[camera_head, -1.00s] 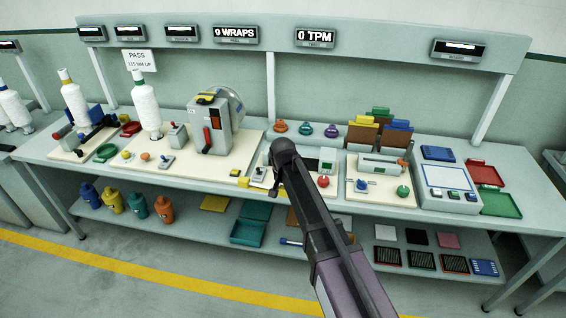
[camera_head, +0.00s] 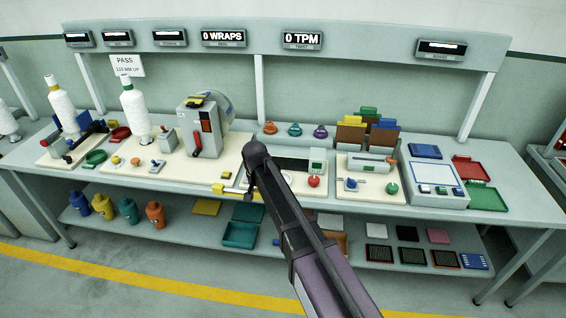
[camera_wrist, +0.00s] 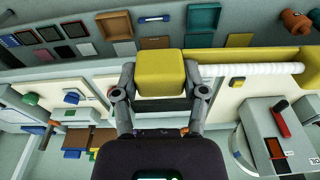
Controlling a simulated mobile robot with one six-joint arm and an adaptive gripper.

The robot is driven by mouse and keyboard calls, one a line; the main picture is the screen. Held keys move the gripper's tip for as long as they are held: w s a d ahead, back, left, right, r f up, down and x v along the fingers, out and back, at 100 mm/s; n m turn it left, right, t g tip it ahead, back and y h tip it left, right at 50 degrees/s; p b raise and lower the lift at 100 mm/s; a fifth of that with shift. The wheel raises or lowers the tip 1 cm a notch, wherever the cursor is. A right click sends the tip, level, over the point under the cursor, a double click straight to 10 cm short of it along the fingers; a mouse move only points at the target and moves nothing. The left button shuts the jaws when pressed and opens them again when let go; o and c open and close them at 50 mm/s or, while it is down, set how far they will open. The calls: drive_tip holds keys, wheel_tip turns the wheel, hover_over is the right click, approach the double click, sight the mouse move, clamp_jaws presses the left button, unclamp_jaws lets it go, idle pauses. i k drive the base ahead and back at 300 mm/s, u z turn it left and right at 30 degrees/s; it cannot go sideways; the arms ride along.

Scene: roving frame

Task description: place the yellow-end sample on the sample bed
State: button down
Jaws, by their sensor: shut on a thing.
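My gripper (camera_wrist: 160,85) is shut on a yellow block (camera_wrist: 160,72), which shows between its two fingers in the wrist view. I take it to be the yellow-end sample. A white ribbed rod (camera_wrist: 250,70) runs from beside the right finger toward a yellow piece at the right; I cannot tell whether it joins the block. My arm hides part of the gripper. I cannot tell for certain which surface is the sample bed; a panel (camera_head: 436,173) with a white rectangle stands at the right.
A grey reel machine (camera_head: 205,125) stands left of my arm. A cream station with a red knob (camera_head: 314,181) lies right of it. Red (camera_head: 470,168) and green (camera_head: 488,199) trays sit at the far right. A lower shelf holds bottles (camera_head: 128,211) and flat samples.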

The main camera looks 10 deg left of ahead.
sight(285, 162)
drive_tip(key=z, duration=0.05)
drive_tip(key=i, duration=1)
drive_tip(key=u, duration=0.05)
